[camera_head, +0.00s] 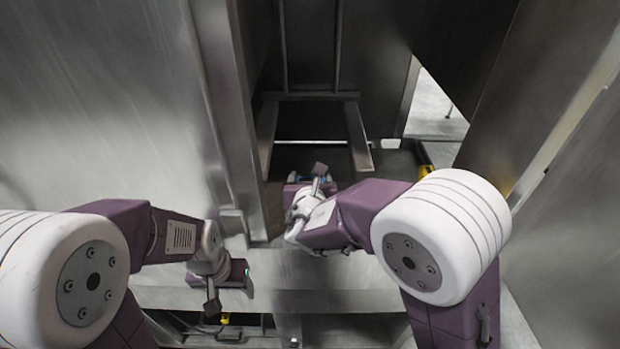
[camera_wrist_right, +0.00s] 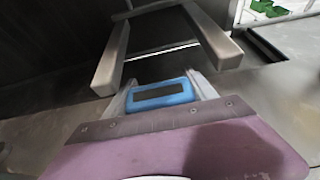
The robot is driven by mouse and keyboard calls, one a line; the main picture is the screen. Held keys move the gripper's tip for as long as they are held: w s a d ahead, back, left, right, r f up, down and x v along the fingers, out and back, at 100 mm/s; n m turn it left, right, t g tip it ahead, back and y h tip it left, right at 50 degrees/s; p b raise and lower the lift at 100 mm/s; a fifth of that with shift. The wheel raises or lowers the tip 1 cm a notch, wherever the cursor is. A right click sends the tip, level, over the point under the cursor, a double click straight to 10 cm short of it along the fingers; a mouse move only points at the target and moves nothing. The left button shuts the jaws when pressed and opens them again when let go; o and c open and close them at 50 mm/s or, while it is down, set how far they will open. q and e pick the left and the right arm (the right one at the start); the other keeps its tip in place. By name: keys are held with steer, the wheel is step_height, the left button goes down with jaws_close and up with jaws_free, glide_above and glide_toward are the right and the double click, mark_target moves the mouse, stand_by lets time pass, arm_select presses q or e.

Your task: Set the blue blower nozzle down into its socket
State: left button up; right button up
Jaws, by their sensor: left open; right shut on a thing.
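The blue blower nozzle (camera_wrist_right: 162,94) is a blue rounded block with a dark slot in its top, seen in the right wrist view. My right gripper (camera_wrist_right: 161,92) is shut on it, one finger on each side. In the head view my right gripper (camera_head: 322,181) is at the middle, with only a sliver of blue showing; the wrist hides most of it. My left gripper (camera_head: 236,273) is open, low and left of it, over a metal ledge; its fingers are hardly visible. I cannot make out the socket in either view.
A metal bracket with two prongs (camera_head: 357,138) stands just beyond my right gripper; it also shows in the right wrist view (camera_wrist_right: 214,36). Tall metal panels (camera_head: 95,100) close in on both sides. A yellow part (camera_head: 425,156) lies to the right. A metal ledge (camera_head: 330,270) runs in front.

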steer(key=o, duration=1.6)
steer(key=shift+s+r, duration=0.15)
steer(key=shift+s, duration=0.25)
steer(key=b+v, duration=0.1)
steer(key=v, duration=0.7)
steer(key=shift+s, duration=0.1)
